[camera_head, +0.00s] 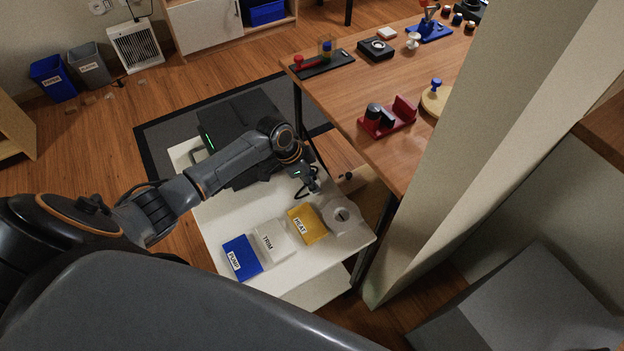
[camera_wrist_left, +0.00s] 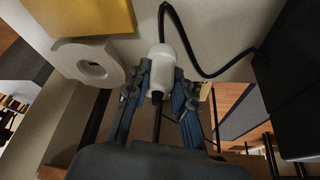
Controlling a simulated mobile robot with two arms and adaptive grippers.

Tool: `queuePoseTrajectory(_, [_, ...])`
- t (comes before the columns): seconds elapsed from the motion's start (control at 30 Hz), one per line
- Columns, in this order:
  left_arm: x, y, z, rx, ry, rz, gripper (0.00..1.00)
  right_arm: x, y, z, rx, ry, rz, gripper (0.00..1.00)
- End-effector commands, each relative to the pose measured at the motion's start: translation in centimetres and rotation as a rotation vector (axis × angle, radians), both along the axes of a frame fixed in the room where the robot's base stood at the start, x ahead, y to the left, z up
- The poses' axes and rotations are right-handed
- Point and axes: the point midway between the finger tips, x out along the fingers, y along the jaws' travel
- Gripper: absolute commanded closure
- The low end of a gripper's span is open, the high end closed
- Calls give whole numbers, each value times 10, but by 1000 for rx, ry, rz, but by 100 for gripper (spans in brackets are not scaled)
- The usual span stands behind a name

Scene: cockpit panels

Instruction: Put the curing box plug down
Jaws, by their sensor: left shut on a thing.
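My left gripper (camera_head: 313,186) is above the far right part of the white table top (camera_head: 218,208). A black cord (camera_wrist_left: 188,45) runs from the plug in a curve towards a black box (camera_wrist_left: 297,70). That box, with a small green light, also shows behind my arm in the head view (camera_head: 262,108). I cannot tell whether the plug touches the table top. My right gripper is not in view.
Blue (camera_head: 241,258), white (camera_head: 270,240) and yellow (camera_head: 308,225) labelled blocks lie along the white table's front. A white ring-shaped piece (camera_head: 343,217) is beside the yellow one. A wooden table (camera_head: 400,160) stands to the right. White surface is bare left of the gripper.

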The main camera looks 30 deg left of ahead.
Motion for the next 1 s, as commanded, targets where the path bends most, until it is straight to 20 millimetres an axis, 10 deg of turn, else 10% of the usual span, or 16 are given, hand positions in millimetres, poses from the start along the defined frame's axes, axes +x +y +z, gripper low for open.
queuePoseTrajectory(0.23, [0, 0, -8, 0, 0, 1, 100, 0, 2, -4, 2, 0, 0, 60])
queuePoseTrajectory(0.27, [0, 0, -7, 0, 0, 1, 70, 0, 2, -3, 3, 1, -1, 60])
queuePoseTrajectory(0.37, [0, 0, -7, 0, 0, 1, 54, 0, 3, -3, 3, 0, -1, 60])
queuePoseTrajectory(0.7, [0, 0, -3, 0, 0, 0, 54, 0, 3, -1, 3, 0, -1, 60])
queuePoseTrajectory(1.0, [-10, 16, 45, 2, -3, 1, 54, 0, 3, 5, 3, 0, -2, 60])
